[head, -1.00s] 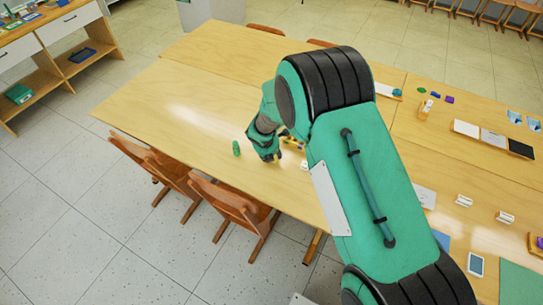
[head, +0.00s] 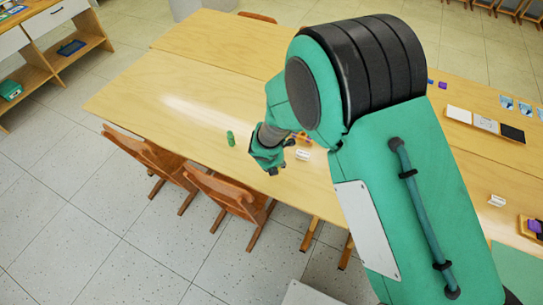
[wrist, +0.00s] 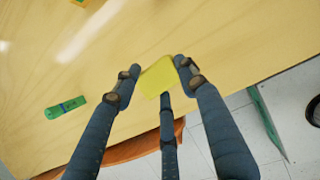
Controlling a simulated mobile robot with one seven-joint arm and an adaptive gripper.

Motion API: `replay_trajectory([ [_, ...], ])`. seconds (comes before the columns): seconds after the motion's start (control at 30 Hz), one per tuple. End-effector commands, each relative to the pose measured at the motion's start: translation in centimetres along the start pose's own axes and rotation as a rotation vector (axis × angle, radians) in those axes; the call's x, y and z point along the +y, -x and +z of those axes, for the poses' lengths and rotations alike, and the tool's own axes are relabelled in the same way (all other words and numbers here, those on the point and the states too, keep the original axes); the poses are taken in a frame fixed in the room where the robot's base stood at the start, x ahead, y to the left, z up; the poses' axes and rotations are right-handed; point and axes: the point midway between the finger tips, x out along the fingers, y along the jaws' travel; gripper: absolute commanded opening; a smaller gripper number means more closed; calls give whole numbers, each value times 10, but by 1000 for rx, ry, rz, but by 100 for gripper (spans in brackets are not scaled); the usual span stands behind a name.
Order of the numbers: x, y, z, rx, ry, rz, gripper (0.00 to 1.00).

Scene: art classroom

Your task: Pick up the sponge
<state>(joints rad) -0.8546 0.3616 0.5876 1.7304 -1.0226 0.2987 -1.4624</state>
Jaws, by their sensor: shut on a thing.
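The yellow sponge (wrist: 157,76) shows in the wrist view, between the fingertips of my gripper (wrist: 156,75). My fingers are closed around it, one on each side and a third below. It appears raised above the table edge, though its exact height is hard to tell. In the head view my gripper (head: 272,166) is over the near edge of the wooden table, and the sponge cannot be made out there.
A small white item (head: 302,155) lies to the right. Wooden chairs (head: 226,190) stand along the near edge. The table's left part is clear.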

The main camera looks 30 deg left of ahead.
Motion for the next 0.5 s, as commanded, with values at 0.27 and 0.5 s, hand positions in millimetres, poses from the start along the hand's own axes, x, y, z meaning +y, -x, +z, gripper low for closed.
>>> replay_trajectory([
  [0.27, -13, 10, -18, 0, 1, 0, 28],
  [0.5, -17, 12, -23, 0, 1, 0, 28],
])
